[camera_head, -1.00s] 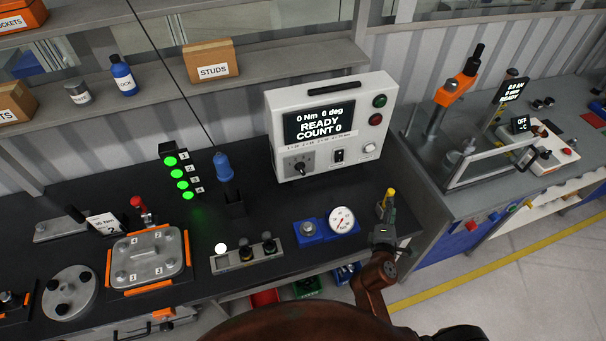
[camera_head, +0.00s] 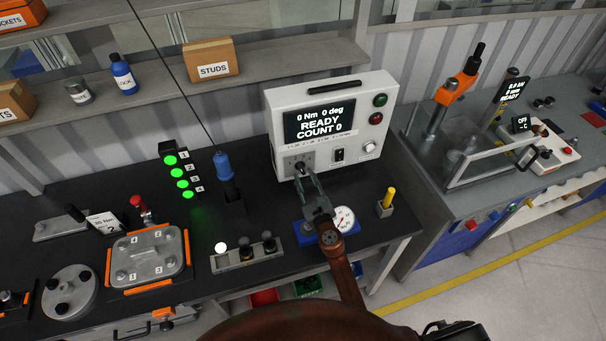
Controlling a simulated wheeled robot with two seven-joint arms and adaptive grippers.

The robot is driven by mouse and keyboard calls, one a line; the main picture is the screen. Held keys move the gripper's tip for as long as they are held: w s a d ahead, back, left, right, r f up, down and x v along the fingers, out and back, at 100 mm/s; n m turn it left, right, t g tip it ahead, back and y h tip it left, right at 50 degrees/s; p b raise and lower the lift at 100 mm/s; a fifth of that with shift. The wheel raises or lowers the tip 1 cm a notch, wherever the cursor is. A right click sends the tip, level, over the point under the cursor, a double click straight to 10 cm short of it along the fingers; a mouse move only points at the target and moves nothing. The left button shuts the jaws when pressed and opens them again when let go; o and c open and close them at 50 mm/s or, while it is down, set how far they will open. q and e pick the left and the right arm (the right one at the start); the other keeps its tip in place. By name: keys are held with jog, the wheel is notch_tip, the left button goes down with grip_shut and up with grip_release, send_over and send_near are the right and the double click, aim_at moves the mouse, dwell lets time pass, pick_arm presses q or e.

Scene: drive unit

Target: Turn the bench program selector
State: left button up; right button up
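The program selector is a dark knob (camera_head: 300,166) on the lower left of the white controller box (camera_head: 372,94), under its lit display. The display (camera_head: 319,122) reads "0 Nm 0 deg READY COUNT 0". My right gripper (camera_head: 305,174) reaches up from below to the knob. Its two fingers stand apart, with a gap between them, right at the knob's lower side. I cannot tell whether they touch it. The fingers hide part of the selector's dial, so its setting cannot be read. My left gripper is not in view.
A round gauge on a blue base (camera_head: 304,236) lies under my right gripper. A yellow-topped piece (camera_head: 387,202) stands to its right. A blue-handled tool (camera_head: 224,170) stands left of the box. A button strip (camera_head: 245,253) is at the bench front.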

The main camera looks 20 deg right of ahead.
jog(key=shift+w, duration=1.2)
jog(key=shift+c, duration=0.6)
grip_shut()
